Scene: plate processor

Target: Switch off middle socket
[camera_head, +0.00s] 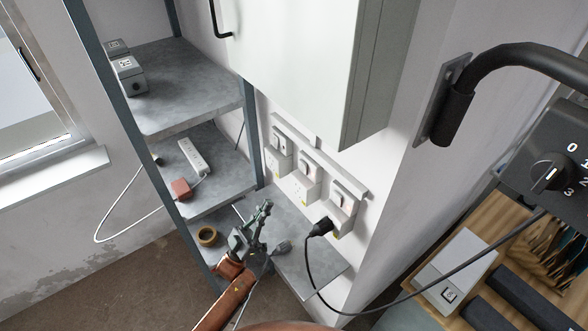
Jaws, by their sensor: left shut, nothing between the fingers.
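Three white wall sockets with switches stand in a row on a white strip below the cabinet. The left socket (278,152) and the middle socket (306,180) have nothing plugged in. The right socket (344,207) has a black plug (321,227) in it. The middle switch (308,167) is small, and I cannot tell its position. My left gripper (265,207) is shut and empty, pointing up over the low shelf, left of and below the middle socket and apart from it. My right gripper is not in view.
A grey shelf unit (180,82) stands at the left, with a power strip (194,157), a red plug (181,188) and a tape roll (207,236). A cabinet (290,60) overhangs the sockets. A black cable (400,297) runs right from the plug. A rotary switch (550,173) is at the right.

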